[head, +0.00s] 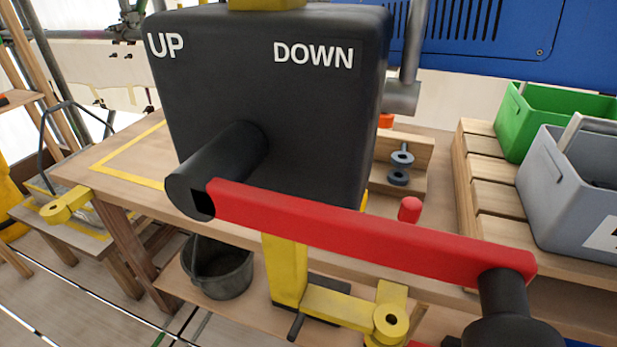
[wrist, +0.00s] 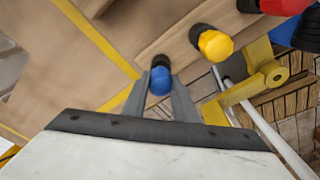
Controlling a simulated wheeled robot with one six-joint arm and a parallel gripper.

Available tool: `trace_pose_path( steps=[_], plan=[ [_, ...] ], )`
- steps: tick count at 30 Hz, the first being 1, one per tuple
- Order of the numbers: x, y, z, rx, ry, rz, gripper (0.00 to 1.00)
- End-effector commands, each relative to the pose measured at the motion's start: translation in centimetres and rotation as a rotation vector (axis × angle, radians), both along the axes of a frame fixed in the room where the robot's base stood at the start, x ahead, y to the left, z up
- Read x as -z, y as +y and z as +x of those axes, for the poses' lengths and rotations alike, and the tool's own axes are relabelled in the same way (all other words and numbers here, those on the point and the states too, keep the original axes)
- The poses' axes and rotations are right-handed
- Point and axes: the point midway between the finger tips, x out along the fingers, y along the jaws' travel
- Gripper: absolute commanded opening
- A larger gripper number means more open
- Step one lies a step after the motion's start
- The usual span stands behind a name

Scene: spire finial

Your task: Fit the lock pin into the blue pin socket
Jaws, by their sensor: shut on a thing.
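In the wrist view my gripper (wrist: 158,90) has its two grey fingers on either side of a pin with a blue end (wrist: 160,80) and a black collar. They are closed against its sides. The pin is at a wooden rail (wrist: 180,48); I cannot tell whether it is seated there or clear of it. I cannot tell from its looks whether it is the lock pin. Another blue part (wrist: 306,32) shows at the right edge of the wrist view; I cannot tell whether it is a socket. My gripper does not show in the head view.
A yellow-ended piece (wrist: 215,45) and a red one (wrist: 284,5) stand beside the held pin. A yellow bracket (wrist: 262,75) is close on the right. In the head view a black box (head: 275,95) with a red crank bar (head: 370,235) blocks much of the bench.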

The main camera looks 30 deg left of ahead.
Motion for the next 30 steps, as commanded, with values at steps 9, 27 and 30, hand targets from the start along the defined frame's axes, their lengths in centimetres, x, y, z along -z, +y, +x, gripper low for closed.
trace_pose_path(
  steps=[9, 27, 30],
  plan=[
    [0.3, 0.0, 0.0, 0.000, 0.000, 0.000, 0.47],
    [-4.0, -0.3, 0.4, 0.000, -0.001, 0.003, 0.47],
    [-6.0, -0.5, 0.6, 0.000, -0.001, 0.003, 0.47]
  ],
)
